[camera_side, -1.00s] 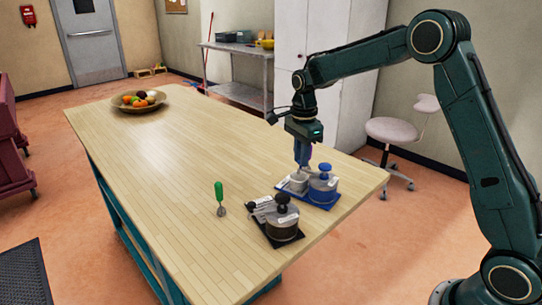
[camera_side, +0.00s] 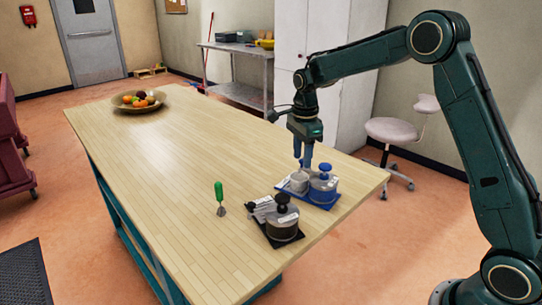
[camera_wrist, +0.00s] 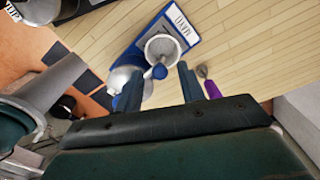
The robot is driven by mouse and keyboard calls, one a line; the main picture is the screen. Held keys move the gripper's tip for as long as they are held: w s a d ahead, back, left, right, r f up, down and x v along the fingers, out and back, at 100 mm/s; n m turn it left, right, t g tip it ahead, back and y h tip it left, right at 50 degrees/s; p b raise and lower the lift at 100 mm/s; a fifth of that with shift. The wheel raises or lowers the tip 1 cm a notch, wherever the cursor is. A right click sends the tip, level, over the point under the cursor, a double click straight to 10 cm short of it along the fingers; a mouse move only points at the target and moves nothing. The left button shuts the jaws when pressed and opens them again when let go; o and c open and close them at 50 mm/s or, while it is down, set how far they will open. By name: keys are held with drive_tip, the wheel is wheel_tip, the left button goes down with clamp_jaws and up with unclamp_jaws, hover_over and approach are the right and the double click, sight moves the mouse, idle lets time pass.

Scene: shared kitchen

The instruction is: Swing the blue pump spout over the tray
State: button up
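A steel pump jar (camera_side: 324,187) with a blue lid and blue knob (camera_side: 325,168) stands on a blue tray (camera_side: 322,206) near the table's right end. A light grey cup (camera_side: 299,182) stands beside it on the same tray. In the wrist view are the jar (camera_wrist: 126,79), the blue knob (camera_wrist: 160,72), the cup (camera_wrist: 163,49) and the tray (camera_wrist: 188,22) with its label. I cannot make out the spout's direction. My gripper (camera_side: 304,166) points down just above the cup and jar. Its fingers (camera_wrist: 160,90) are apart, with nothing held between them.
A purple-handled tool (camera_wrist: 211,88) shows in the wrist view. A fruit bowl (camera_side: 138,104) is far off; mid-table is clear.

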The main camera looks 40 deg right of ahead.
sight(302, 160)
wheel_tip(302, 160, up, 14)
idle(0.9)
drive_tip(key=s+a+r+n+t, duration=0.1)
drive_tip(key=s+a+r+n, duration=0.2)
drive_tip(key=s+n, duration=0.35)
drive_tip(key=s+a+r+n+t, duration=0.2)
drive_tip(key=s+n, duration=0.2)
drive_tip(key=s, duration=0.6)
drive_tip(key=s+a+f+n+t, duration=0.1)
drive_tip(key=s+f+n, duration=0.2)
drive_tip(key=s+n, duration=0.2)
drive_tip(key=s+a+f+n+t, duration=0.1)
drive_tip(key=s+f+n, duration=0.3)
drive_tip(key=s, duration=0.6)
drive_tip(key=shift+s+a+n+t, duration=0.3)
drive_tip(key=shift+s+a+n, duration=0.1)
drive_tip(key=shift+n, duration=0.75)
